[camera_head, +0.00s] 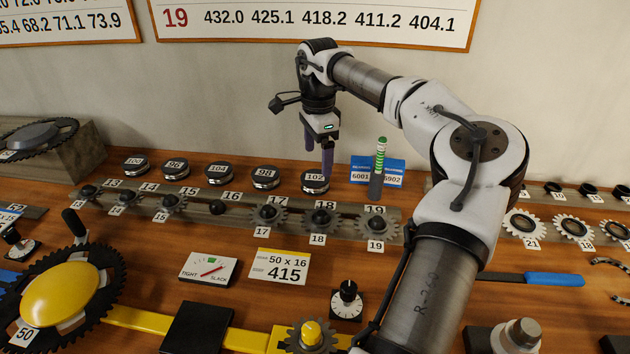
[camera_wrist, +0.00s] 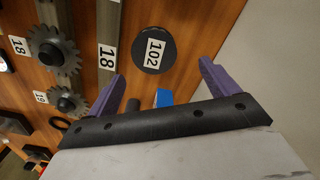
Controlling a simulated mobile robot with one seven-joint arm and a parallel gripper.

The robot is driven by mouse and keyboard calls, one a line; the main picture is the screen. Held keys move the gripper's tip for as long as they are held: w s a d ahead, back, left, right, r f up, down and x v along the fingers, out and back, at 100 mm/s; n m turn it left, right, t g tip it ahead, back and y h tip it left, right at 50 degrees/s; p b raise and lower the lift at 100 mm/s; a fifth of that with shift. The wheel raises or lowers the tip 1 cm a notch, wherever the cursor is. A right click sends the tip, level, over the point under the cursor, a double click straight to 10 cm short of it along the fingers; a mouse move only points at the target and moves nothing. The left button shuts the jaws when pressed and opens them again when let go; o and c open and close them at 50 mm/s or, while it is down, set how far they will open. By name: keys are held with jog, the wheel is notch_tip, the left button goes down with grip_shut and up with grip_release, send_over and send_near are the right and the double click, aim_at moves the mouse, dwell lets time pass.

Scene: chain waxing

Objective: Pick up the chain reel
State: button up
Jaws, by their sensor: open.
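Several black round reels stand in a row on the wooden bench, labelled 100 (camera_head: 136,165), 96 (camera_head: 175,170), 104 (camera_head: 219,174), 98 (camera_head: 265,178) and 102 (camera_head: 315,182). The task names no number. My gripper (camera_head: 318,160) points down over the 102 reel, its purple fingers apart. In the wrist view, the 102 reel (camera_wrist: 153,50) shows whole beyond and between the open fingertips (camera_wrist: 161,69). Nothing is between the fingers. The head view does not show clearly how high the fingertips are over the reel.
A grey rail with numbered sprockets (camera_head: 269,216) runs in front of the reels. The wall (camera_head: 220,100) is close behind.

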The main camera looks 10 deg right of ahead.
aim_at(315, 177)
jog(key=shift+s+a+f+p, duration=0.15)
jog(key=shift+f+p, duration=0.1)
jog(key=shift+f, duration=0.75)
jog(key=shift+s+a+f+p, duration=0.1)
jog(key=shift+f+p, duration=0.2)
jog(key=shift+f, duration=0.65)
jog(key=shift+s+a+f+p, duration=0.15)
jog(key=shift+f+p, duration=0.1)
jog(key=shift+f, duration=0.75)
jog(key=shift+r, duration=0.1)
jog(key=c, duration=1.4)
